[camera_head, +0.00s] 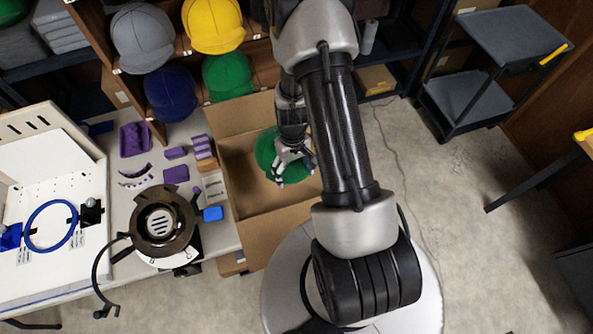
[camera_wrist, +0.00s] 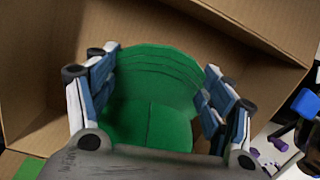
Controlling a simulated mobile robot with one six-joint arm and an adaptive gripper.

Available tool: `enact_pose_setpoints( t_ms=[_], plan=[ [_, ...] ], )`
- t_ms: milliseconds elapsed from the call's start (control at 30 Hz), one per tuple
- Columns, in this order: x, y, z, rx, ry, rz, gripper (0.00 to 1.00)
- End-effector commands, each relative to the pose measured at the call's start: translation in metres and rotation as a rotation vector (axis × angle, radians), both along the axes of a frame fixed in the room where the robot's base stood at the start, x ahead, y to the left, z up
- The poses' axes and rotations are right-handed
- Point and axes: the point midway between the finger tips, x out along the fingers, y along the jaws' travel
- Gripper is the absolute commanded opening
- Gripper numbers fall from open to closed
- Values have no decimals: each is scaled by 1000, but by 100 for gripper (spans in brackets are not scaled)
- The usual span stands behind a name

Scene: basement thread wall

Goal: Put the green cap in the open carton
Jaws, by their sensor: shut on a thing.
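A green cap (camera_head: 265,152) is at my gripper (camera_head: 291,172), within the outline of the open carton (camera_head: 245,210) in the head view. In the wrist view the green cap (camera_wrist: 150,95) lies between the two fingers of my gripper (camera_wrist: 161,62), which is shut on it. Brown carton walls (camera_wrist: 215,55) surround it there. I cannot tell whether the cap touches the carton's floor. My wrist and fingers hide part of the cap in the head view. Another green cap (camera_head: 227,76) sits in a shelf cubby behind the carton.
A grey cap (camera_head: 143,40), a yellow cap (camera_head: 213,25) and a navy cap (camera_head: 170,93) fill other cubbies. The worktable to the left holds an embroidery hoop (camera_head: 50,226), purple parts and a round dark fixture (camera_head: 158,222). A grey cart (camera_head: 480,90) stands right; the floor between is mostly clear.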

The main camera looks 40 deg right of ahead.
Motion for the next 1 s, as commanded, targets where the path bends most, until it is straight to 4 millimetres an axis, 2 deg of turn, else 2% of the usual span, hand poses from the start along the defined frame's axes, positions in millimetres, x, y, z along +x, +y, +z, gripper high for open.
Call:
enact_pose_setpoints(
  t_ms=[400,433,767,1000],
  plan=[
    [2,1,-4,-1,-1,-13,46],
    [2,1,-4,-1,-1,-13,76],
    [2,1,-4,-1,0,-13,98],
    [2,1,-4,-1,0,-12,98]
  ],
)
